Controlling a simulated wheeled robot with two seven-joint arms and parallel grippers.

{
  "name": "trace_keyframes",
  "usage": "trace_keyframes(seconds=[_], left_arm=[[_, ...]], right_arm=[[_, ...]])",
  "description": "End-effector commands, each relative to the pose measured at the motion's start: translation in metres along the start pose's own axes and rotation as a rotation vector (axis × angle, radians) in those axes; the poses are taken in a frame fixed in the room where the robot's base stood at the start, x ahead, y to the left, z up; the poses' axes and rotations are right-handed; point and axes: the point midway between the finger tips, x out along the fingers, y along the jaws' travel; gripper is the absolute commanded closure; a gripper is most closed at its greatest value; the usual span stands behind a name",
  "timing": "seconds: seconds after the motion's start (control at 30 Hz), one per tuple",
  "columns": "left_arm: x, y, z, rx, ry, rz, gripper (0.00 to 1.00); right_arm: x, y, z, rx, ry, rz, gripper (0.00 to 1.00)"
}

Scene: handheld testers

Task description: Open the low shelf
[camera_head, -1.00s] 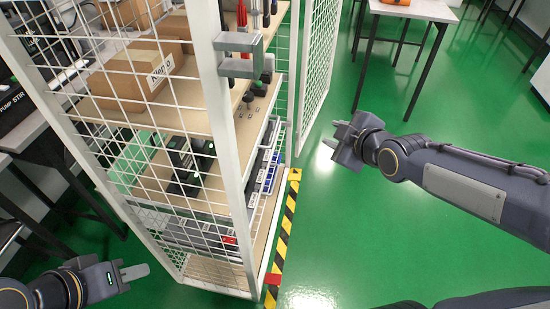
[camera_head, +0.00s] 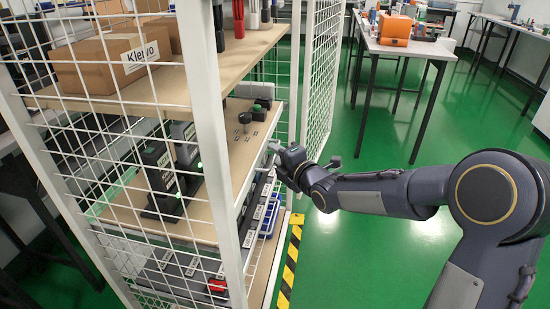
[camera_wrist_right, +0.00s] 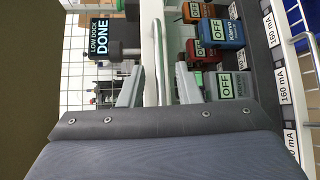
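The low shelf (camera_head: 262,255) is at the bottom right of the open wire-mesh rack, with a row of labelled slots and blue parts at its front. My right gripper (camera_head: 282,165) is at the rack's open side, near the front of this row. In the right wrist view my right gripper (camera_wrist_right: 160,70) is open, its two fingers apart on either side of a pale upright bar (camera_wrist_right: 156,50). I cannot tell whether they touch it. Several handheld testers (camera_wrist_right: 222,33) marked OFF lie beyond, right of the bar. My left gripper is not in view.
The rack's white post (camera_head: 215,150) and mesh stand left of my right arm. A dark sign (camera_wrist_right: 100,37) reads LOW DOCK DONE. Black devices (camera_head: 160,175) and a cardboard box (camera_head: 110,65) stand on rack shelves. A table (camera_head: 410,45) is behind; green floor is free.

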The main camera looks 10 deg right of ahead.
Motion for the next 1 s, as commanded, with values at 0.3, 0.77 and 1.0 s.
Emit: trace_keyframes(seconds=[0.3,0.77,1.0], left_arm=[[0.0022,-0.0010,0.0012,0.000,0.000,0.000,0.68],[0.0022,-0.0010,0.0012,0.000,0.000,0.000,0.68],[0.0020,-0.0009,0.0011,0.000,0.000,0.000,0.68]], right_arm=[[0.0126,0.0001,0.0000,0.001,0.000,-0.001,0.70],[0.0121,-0.0002,0.0001,0.002,0.000,-0.001,1.00],[0.0122,-0.0003,0.0009,0.002,-0.001,-0.002,1.00]])
